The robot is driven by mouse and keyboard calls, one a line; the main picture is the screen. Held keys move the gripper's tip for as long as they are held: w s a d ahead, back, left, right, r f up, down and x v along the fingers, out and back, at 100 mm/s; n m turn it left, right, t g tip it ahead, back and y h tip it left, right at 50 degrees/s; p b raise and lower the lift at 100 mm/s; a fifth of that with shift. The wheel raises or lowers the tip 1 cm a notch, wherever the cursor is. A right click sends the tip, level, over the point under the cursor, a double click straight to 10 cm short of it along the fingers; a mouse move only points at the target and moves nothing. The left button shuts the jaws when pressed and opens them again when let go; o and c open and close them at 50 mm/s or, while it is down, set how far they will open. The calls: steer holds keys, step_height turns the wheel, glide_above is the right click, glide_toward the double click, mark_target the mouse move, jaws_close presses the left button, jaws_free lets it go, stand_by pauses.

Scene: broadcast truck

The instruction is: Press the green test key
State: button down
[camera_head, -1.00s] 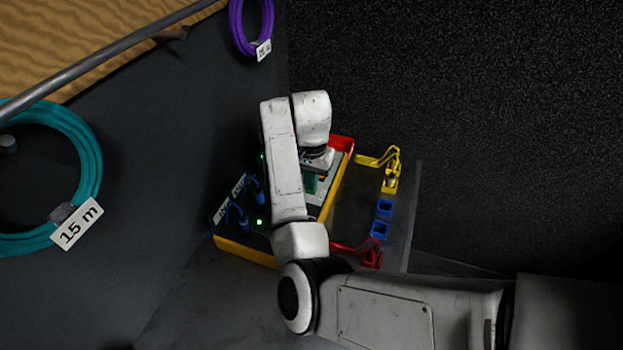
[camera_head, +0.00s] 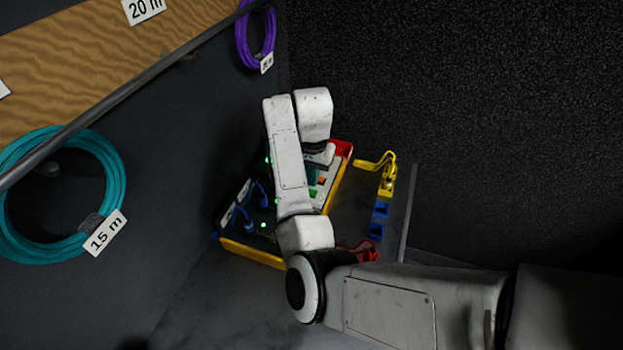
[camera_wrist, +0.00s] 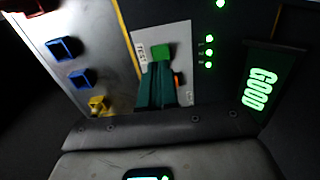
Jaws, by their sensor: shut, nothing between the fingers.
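The green test key (camera_wrist: 164,50) shows in the wrist view on a pale panel, beside a label reading TEST (camera_wrist: 143,56). My gripper (camera_wrist: 160,66) has dark green fingers held together, with nothing between them. Its tips overlap the near edge of the key in the wrist view; I cannot tell whether they touch it. A dark display (camera_wrist: 260,90) to the right shows GOOD in green letters. In the head view the tester box (camera_head: 250,251), with yellow and red edges, lies under my arm, which partly hides it.
An orange key (camera_wrist: 179,80) sits close beside my fingers. Blue sockets (camera_head: 379,220) and a yellow connector (camera_head: 388,178) are on the grey shelf beside the box. Teal (camera_head: 112,185) and purple (camera_head: 243,45) cable coils hang at the left. Dark walls stand close around.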

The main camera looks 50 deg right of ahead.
step_height(320, 180, up, 10)
steer(key=p, duration=0.1)
steer(key=shift+w+f, duration=0.15)
steer(key=shift+f, duration=0.1)
steer(key=shift+d, duration=0.15)
stand_by(1.1)
